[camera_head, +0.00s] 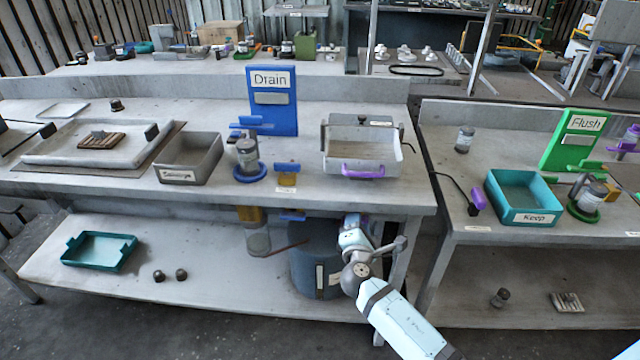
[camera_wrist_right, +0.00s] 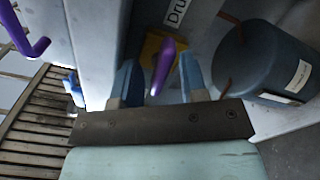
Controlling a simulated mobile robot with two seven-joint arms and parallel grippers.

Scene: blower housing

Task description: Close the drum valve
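A dark blue drum (camera_head: 312,262) stands on the lower shelf under the left bench; it also shows in the right wrist view (camera_wrist_right: 255,65). In the right wrist view a purple lever (camera_wrist_right: 163,66) stands in front of a yellow part (camera_wrist_right: 153,46), below a partly cut label. I take the lever to be the drum valve handle; in the head view my arm or the bench hides it. My right gripper (camera_head: 352,226) is in front of the drum by the bench edge. Its blue fingers (camera_wrist_right: 161,82) are apart, one each side of the lever, with gaps visible. My left gripper is out of view.
The bench edge and a leg (camera_head: 400,262) are close to my right arm. On the bench above are a tray with a purple handle (camera_head: 363,172) and a blue Drain sign (camera_head: 272,118). A teal tray (camera_head: 100,251) lies on the lower shelf.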

